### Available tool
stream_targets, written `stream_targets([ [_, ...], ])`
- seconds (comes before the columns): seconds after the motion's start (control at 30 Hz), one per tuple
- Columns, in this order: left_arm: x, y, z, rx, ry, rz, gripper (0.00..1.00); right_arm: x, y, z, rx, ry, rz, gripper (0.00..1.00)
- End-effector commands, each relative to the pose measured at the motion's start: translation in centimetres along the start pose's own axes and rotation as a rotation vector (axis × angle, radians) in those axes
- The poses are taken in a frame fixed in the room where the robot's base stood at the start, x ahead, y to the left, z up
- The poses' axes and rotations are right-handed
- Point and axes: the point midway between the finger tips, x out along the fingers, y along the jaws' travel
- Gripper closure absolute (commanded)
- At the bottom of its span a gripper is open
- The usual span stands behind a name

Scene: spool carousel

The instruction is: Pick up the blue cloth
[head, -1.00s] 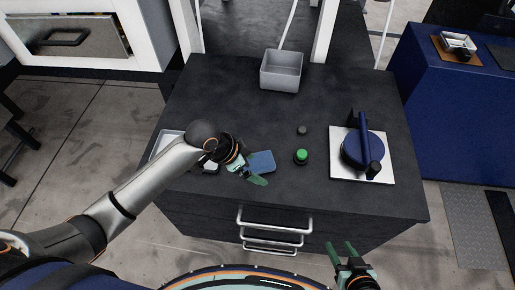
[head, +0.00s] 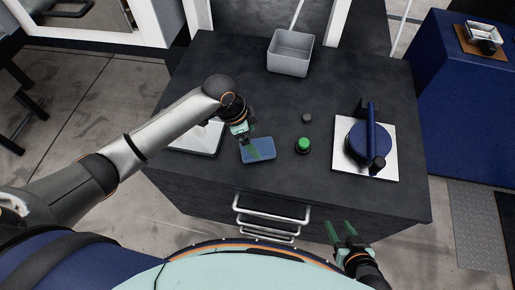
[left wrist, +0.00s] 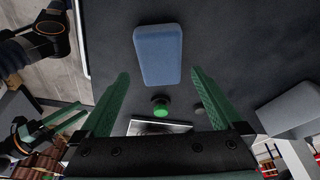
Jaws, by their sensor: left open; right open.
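The blue cloth (head: 262,145) lies flat on the dark worktop near its front, a rounded rectangular pad. It also shows in the left wrist view (left wrist: 158,54), just past the fingertips and roughly centred between them. My left gripper (head: 250,148) is open and empty, pointing down over the cloth. Its fingers cover part of the cloth in the head view. I cannot tell whether they touch it. My right gripper (head: 341,230) is open and empty in front of the worktop's front edge, low and to the right.
A green button (head: 302,145) and a small dark knob (head: 307,118) stand right of the cloth. A pale flat tray (head: 196,138) is at left, partly under my left arm. A grey bin (head: 290,52) stands at the back. A blue lever device (head: 368,140) sits at right.

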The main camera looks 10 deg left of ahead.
Motion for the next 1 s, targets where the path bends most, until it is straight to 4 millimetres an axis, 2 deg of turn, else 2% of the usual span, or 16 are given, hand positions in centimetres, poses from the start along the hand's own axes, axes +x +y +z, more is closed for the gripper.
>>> stream_targets([
  [0.2, 3.4, 0.1, 0.4, -0.001, -0.002, 0.004, 0.0, 0.2, 0.0, 0.2, 0.0, 0.001, 0.0, 0.5],
  [0.3, 4.5, 0.0, 0.4, -0.001, -0.002, 0.002, 0.0, 0.3, 0.0, 0.3, 0.0, 0.001, 0.0, 0.5],
  [0.6, 4.8, 0.0, 0.4, 0.0, -0.001, 0.0, 0.01, 0.3, 0.0, 0.2, 0.0, 0.003, 0.0, 0.5],
  [1.0, 4.8, -0.1, 0.4, -0.001, -0.001, 0.0, 0.46, 0.4, 0.1, 0.1, 0.0, 0.003, 0.001, 0.5],
])
